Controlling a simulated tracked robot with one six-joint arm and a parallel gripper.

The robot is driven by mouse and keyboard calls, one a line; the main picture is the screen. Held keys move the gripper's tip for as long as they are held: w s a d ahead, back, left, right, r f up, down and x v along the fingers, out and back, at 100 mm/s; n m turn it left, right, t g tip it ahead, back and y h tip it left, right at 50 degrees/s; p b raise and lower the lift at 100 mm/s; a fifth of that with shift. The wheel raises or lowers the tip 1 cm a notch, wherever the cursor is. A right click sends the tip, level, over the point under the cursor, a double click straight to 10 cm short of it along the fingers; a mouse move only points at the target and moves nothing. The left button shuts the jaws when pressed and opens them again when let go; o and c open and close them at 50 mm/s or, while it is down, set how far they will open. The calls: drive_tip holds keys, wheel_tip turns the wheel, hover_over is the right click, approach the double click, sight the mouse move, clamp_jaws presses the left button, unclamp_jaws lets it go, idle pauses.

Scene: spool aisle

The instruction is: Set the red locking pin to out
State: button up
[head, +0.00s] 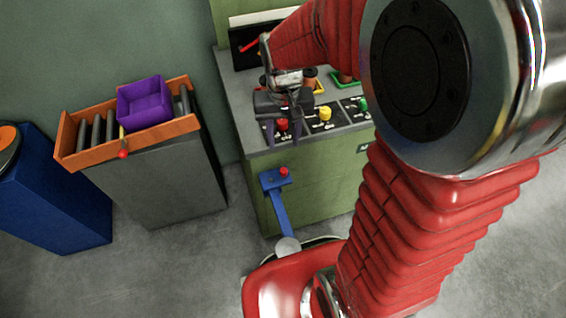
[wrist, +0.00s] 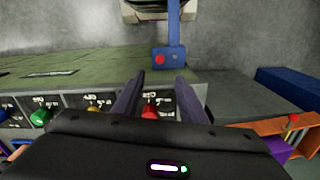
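A red knob (head: 283,124) stands at the near left end of the console's black labelled panel; it appears to be the red locking pin. In the wrist view the red knob (wrist: 149,113) shows low between my fingers, partly hidden by the gripper body. The label text is too small to read, and I cannot tell the pin's setting. My gripper (head: 283,139) is over that end of the console, fingers pointing down on either side of the red knob. In the wrist view my gripper (wrist: 160,80) has its fingers apart, with no clear contact on the knob.
A yellow knob (head: 325,113) and a green knob (head: 363,104) sit along the same panel. A blue bracket (head: 271,181) with a red button is in front of the console. A grey stand with an orange roller tray (head: 165,135) holding a purple bin (head: 145,102) is at left.

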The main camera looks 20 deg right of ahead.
sight(284, 170)
wheel_tip(284, 170, down, 14)
drive_tip(key=shift+r, duration=0.1)
idle(0.9)
drive_tip(key=shift+c, duration=0.4)
clamp_jaws()
